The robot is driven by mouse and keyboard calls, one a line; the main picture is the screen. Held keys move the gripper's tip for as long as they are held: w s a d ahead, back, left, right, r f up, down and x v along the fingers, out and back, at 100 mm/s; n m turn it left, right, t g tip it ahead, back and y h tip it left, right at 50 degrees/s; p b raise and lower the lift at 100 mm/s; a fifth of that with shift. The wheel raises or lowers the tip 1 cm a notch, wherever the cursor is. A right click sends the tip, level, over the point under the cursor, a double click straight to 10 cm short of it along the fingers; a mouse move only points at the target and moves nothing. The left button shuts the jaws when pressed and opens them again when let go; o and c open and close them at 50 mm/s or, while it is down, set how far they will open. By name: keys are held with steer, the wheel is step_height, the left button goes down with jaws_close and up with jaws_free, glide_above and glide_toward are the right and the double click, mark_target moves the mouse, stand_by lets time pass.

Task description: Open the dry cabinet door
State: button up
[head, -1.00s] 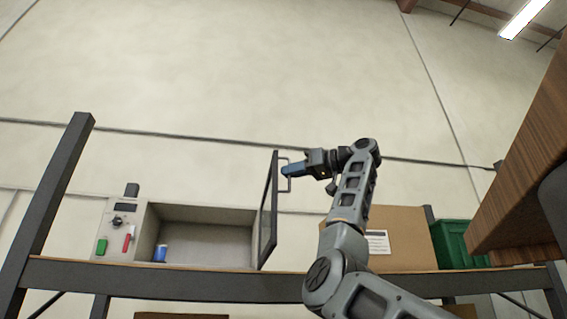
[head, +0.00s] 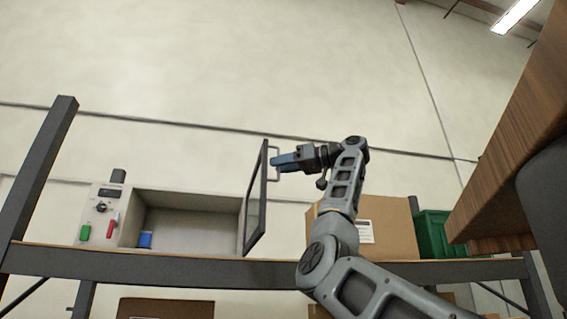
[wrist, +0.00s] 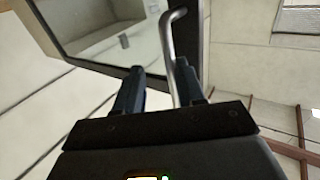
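The dry cabinet (head: 190,193) is a pale box on a shelf, its front open and its inside showing. Its dark-framed glass door (head: 256,200) is swung out at the right side, seen at a steep angle in the head view. The door also shows in the wrist view (wrist: 104,62). A grey bar handle (head: 277,149) stands off the door's edge. My gripper (head: 277,163) is at the handle. In the wrist view its two dark fingers (wrist: 157,80) are apart, with the handle bar (wrist: 169,50) between them, nearer the right finger; contact is unclear.
A blue cup-like item (head: 145,240) sits inside the cabinet. A cardboard box (head: 390,230) and a green bin (head: 432,238) stand right of the door. A dark shelf beam (head: 170,262) runs in front. A wooden panel (head: 510,150) hangs at the right.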

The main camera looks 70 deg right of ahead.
steer(key=shift+a+r, duration=0.1)
stand_by(0.3)
steer(key=shift+s, duration=0.15)
steer(key=s+b, duration=0.2)
steer(key=s, duration=0.5)
steer(key=shift+s+d, duration=0.2)
steer(key=shift+s, duration=0.1)
